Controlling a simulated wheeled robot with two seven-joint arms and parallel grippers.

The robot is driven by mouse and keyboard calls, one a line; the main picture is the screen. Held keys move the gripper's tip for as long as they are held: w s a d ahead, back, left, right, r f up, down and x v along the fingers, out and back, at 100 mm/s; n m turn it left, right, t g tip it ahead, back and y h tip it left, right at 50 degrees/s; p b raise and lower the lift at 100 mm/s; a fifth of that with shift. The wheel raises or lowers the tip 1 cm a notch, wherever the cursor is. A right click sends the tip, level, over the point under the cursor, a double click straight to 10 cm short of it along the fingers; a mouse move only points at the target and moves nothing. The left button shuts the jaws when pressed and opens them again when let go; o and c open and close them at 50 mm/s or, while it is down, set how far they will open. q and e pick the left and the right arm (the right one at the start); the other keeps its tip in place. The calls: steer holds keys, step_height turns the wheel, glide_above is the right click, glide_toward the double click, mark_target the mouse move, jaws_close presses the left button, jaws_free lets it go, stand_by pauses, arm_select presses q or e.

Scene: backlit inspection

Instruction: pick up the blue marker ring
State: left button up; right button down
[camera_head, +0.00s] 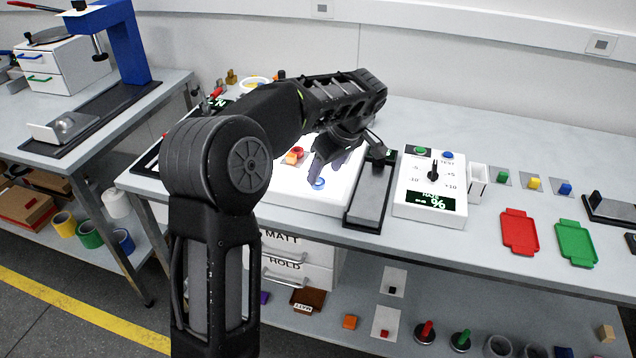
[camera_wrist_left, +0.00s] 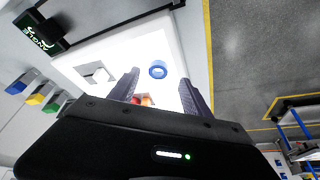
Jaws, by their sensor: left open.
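The blue marker ring (camera_head: 319,184) lies on the white light panel (camera_head: 284,185), near the panel's front edge. It also shows in the left wrist view (camera_wrist_left: 158,69), beyond and between my fingertips. My left gripper (camera_head: 326,172) is open above the panel, just behind the ring in the head view. The left wrist view shows its two fingers (camera_wrist_left: 157,90) spread apart with nothing held between them. The fingers and the ring look close, but I cannot tell the exact height between them. My right gripper does not show.
Red and orange pieces (camera_head: 295,155) lie on the panel left of my gripper. A grey-topped black block (camera_head: 370,195) and a white control box (camera_head: 430,187) stand to the right. Red (camera_head: 519,231) and green (camera_head: 576,242) trays lie farther right.

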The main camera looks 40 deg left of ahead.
mark_target(320, 182)
arm_select(q)
steer(key=p+x, duration=0.1)
steer(key=x, duration=0.3)
steer(key=shift+w+f, duration=0.15)
steer(key=shift+f, duration=0.1)
steer(key=shift+c, duration=0.6)
jaws_close()
